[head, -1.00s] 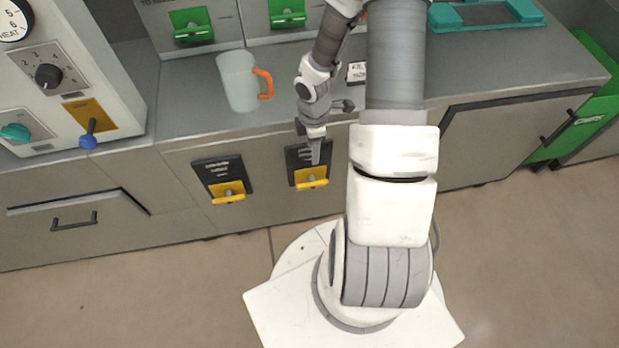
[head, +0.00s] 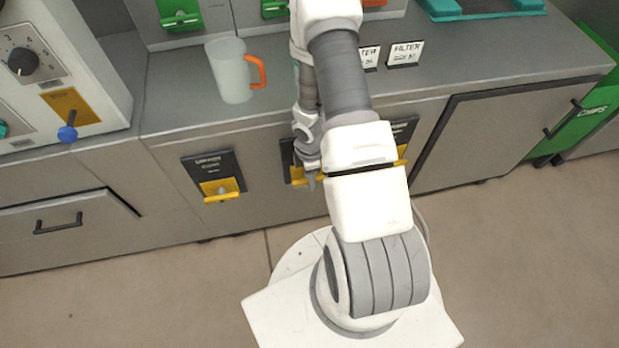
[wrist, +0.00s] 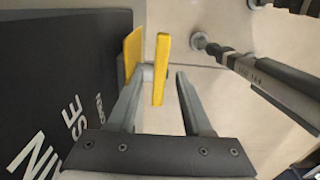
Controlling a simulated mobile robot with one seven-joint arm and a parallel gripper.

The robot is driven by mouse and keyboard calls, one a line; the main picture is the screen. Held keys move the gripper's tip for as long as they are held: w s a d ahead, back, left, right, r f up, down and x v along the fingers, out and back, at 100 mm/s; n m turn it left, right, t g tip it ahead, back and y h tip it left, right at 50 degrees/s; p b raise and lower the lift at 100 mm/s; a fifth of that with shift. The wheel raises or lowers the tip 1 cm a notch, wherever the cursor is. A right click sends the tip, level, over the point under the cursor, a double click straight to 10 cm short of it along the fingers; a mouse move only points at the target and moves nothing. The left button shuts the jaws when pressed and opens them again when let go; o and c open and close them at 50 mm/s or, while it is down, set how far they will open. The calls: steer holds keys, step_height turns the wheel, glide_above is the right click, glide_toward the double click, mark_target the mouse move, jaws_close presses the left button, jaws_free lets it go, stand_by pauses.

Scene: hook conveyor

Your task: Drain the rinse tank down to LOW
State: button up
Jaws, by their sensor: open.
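My gripper (wrist: 160,82) is open in the wrist view. A yellow handle (wrist: 162,68) on a short grey stem stands between its fingertips, with visible gaps. Beside it is a black plate (wrist: 65,75) whose white lettering shows only in part, including "SE". In the head view my gripper (head: 310,178) is low at the cabinet front, at the middle yellow handle (head: 297,175), which it partly hides. A left plate (head: 210,165) carries another yellow handle (head: 221,195). A right plate (head: 404,130) is mostly behind my arm. I see no tank level marking.
A clear mug (head: 230,72) with an orange handle stands on the counter (head: 185,105). A panel with dials and a blue-knobbed lever (head: 68,132) is at left. Two filter cards (head: 404,53) stand behind my arm. The floor (head: 520,260) at right is clear.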

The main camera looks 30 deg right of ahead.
steer(key=shift+f, duration=0.25)
jaws_close()
